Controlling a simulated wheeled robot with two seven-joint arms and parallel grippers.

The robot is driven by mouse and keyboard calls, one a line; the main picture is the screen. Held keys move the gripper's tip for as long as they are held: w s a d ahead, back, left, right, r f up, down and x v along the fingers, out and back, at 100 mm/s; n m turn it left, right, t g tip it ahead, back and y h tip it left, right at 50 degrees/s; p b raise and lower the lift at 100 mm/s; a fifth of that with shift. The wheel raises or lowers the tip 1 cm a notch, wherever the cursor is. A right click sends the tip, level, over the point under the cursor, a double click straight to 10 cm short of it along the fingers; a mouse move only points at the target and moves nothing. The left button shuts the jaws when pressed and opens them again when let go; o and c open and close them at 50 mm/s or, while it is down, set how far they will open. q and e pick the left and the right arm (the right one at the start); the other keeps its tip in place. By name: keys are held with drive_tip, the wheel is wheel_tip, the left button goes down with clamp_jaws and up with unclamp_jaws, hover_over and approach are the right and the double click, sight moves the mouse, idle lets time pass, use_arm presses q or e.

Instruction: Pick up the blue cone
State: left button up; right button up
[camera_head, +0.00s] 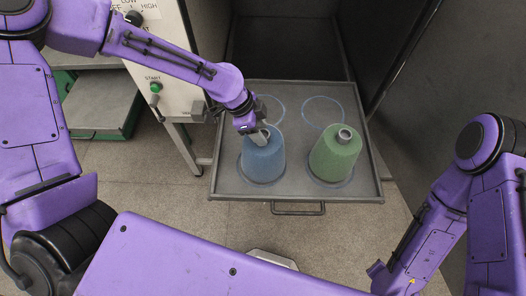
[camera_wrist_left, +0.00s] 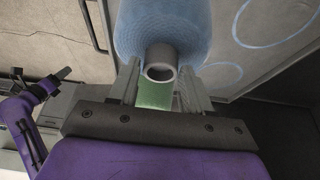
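The blue cone (camera_head: 263,160) stands upright at the front left of the grey tray (camera_head: 290,196). My left gripper (camera_head: 258,136) is at its top, pointing down at the cone. In the left wrist view, the two fingers (camera_wrist_left: 160,88) lie on either side of the cone's grey tube end (camera_wrist_left: 160,64). A narrow gap seems to show between the tube and the fingers, so the gripper looks open around it. The blue cone (camera_wrist_left: 150,25) fills the top middle of that view. My right arm is at the lower right of the head view; its gripper is not shown.
A green cone (camera_head: 337,155) stands on the tray just right of the blue one. Two empty blue rings (camera_head: 322,112) are marked behind them. A machine panel with a green start button (camera_head: 156,87) stands left of the tray. Dark walls rise behind and right.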

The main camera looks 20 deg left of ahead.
use_arm(q)
clamp_jaws()
drive_tip(key=shift+w+r, duration=0.1)
idle(1.1)
